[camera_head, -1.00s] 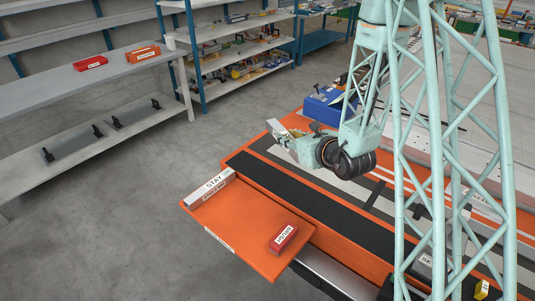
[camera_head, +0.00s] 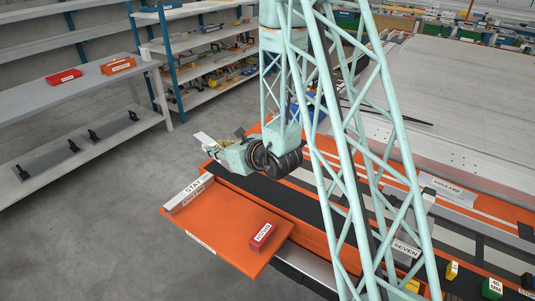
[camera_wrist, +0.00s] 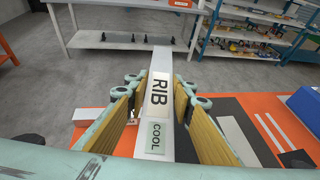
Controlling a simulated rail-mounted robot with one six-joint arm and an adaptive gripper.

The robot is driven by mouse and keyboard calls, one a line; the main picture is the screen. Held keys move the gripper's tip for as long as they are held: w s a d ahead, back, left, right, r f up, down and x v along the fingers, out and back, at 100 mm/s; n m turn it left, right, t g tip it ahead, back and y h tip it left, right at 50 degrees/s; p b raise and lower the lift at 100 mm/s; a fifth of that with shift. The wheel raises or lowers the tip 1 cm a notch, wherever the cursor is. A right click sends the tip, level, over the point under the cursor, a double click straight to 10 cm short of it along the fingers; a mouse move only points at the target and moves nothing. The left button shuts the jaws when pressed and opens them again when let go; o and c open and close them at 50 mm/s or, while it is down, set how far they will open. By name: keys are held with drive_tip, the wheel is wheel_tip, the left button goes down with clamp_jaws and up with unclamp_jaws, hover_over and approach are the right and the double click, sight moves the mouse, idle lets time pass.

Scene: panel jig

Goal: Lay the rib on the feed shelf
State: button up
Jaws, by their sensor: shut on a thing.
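My gripper (camera_wrist: 160,92) is shut on the rib (camera_wrist: 159,65), a long white bar labelled RIB and COOL. The rib points away from me toward the grey shelving and is held in the air between the yellow-lined fingers. In the head view its pale end (camera_head: 205,140) sticks out past my gripper (camera_head: 222,150), near the far left edge of the orange bench. A grey shelf unit (camera_head: 100,85) stands beyond the floor gap at left; its lower board (camera_head: 40,181) carries dark upright brackets. I cannot read any label naming the feed shelf.
An orange side tray (camera_head: 215,225) holds a white STAY block (camera_head: 190,194) and a red labelled block (camera_head: 263,235). A red box (camera_head: 64,77) and an orange box (camera_head: 118,65) sit on the upper grey board. Bare floor (camera_head: 110,240) lies between shelf and bench.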

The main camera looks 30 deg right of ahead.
drive_tip(key=shift+d, duration=0.1)
drive_tip(key=shift+d+f, duration=0.35)
drive_tip(key=shift+d, duration=0.35)
drive_tip(key=s+d+f+b, duration=0.1)
drive_tip(key=s+d+f, duration=0.2)
drive_tip(key=d, duration=0.5)
drive_tip(key=s+d+f+n+y+b, duration=0.1)
drive_tip(key=s+d+f+b, duration=0.1)
drive_tip(key=d+f, duration=0.3)
drive_tip(key=s+d+f+n+y+b, duration=0.1)
drive_tip(key=s+d+f, duration=0.2)
drive_tip(key=d, duration=0.8)
drive_tip(key=shift+s+f+g, duration=0.2)
drive_tip(key=shift+s, duration=0.3)
drive_tip(key=shift+s+f+g, duration=0.2)
drive_tip(key=shift+s, duration=0.3)
drive_tip(key=shift+w, duration=0.1)
drive_tip(key=w, duration=0.4)
drive_tip(key=w+a+f+b, duration=0.1)
drive_tip(key=w, duration=0.4)
drive_tip(key=w+b, duration=0.1)
drive_tip(key=w, duration=0.4)
drive_tip(key=shift+w+a+f, duration=0.2)
drive_tip(key=shift+a, duration=0.2)
drive_tip(key=shift+w, duration=0.1)
drive_tip(key=shift+w+a, duration=0.1)
drive_tip(key=shift+w, duration=0.4)
drive_tip(key=shift+f+b, duration=0.7)
drive_tip(key=shift+f, duration=1.1)
